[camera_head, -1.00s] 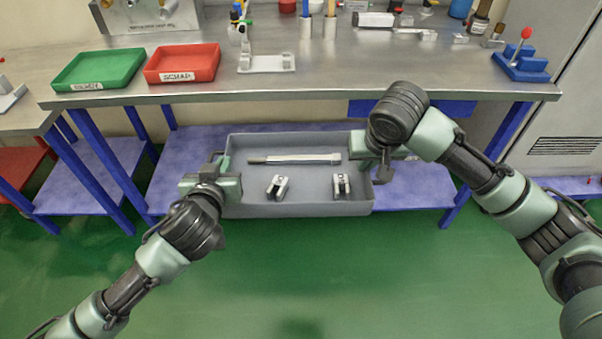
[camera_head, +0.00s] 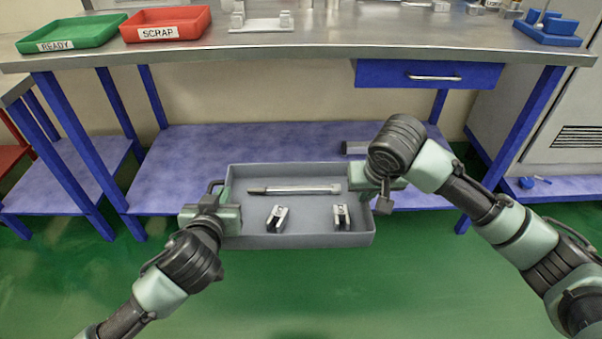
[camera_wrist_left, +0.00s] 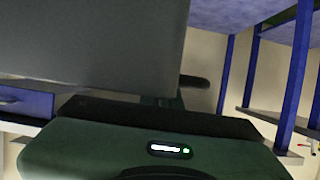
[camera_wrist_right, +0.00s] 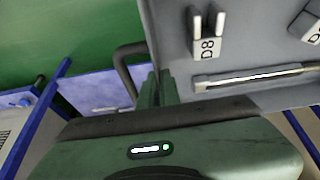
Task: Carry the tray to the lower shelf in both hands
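The grey tray (camera_head: 300,241) is level in the head view, overlapping the front edge of the blue lower shelf (camera_head: 190,160). I cannot tell its height above the shelf. It holds a long metal rod (camera_head: 294,190) and two forked metal parts, one left (camera_head: 277,219) and one right (camera_head: 342,217). My left gripper (camera_head: 228,205) is shut at the tray's left side. My right gripper (camera_head: 380,178) is shut at its right side. The right wrist view shows the fingers (camera_wrist_right: 156,90) against the tray wall (camera_wrist_right: 167,45) and dark handle (camera_wrist_right: 123,68). The left fingertips are mostly hidden.
The workbench (camera_head: 310,40) overhangs the shelf, with a blue drawer (camera_head: 430,75) on the right. Blue legs (camera_head: 512,150) bound the shelf. The shelf's left part is clear.

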